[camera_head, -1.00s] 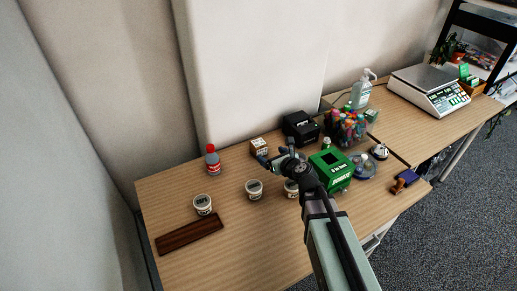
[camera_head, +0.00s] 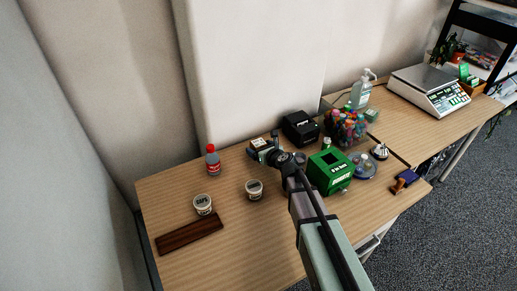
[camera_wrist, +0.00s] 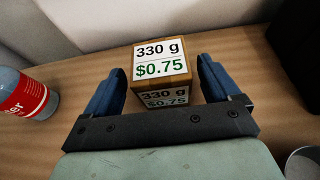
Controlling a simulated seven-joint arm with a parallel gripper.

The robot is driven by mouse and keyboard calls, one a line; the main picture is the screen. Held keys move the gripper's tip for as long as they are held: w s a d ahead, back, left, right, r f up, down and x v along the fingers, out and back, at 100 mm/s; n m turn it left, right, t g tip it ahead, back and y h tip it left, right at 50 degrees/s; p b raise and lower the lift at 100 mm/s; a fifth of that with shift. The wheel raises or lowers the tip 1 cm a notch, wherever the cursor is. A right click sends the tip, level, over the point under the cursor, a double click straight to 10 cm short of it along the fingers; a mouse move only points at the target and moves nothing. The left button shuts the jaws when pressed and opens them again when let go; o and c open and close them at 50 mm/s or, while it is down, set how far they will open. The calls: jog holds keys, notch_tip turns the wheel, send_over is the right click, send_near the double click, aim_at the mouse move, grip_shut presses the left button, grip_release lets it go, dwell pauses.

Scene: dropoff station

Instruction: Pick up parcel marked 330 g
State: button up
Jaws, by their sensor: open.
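The parcel (camera_wrist: 161,72) is a small brown box with white labels reading "330 g" and "$0.75". In the wrist view it sits on the table between the two blue fingers of my gripper (camera_wrist: 163,85). The fingers are open, one on each side, with a visible gap to the parcel on the right and a smaller one on the left. In the head view the parcel (camera_head: 258,143) is at the back of the table, partly hidden by my gripper (camera_head: 264,149).
A red-capped bottle (camera_head: 213,161) stands left of the parcel, and a black device (camera_head: 300,128) stands to its right. White tubs (camera_head: 254,190) and a dark wooden board (camera_head: 189,235) lie nearer. A green box (camera_head: 330,171) is beside my arm. The wall is close behind.

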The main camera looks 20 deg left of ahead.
aim_at(257, 145)
jog(key=x, duration=0.4)
jog(key=shift+w+d+r, duration=0.1)
jog(key=c, duration=1.3)
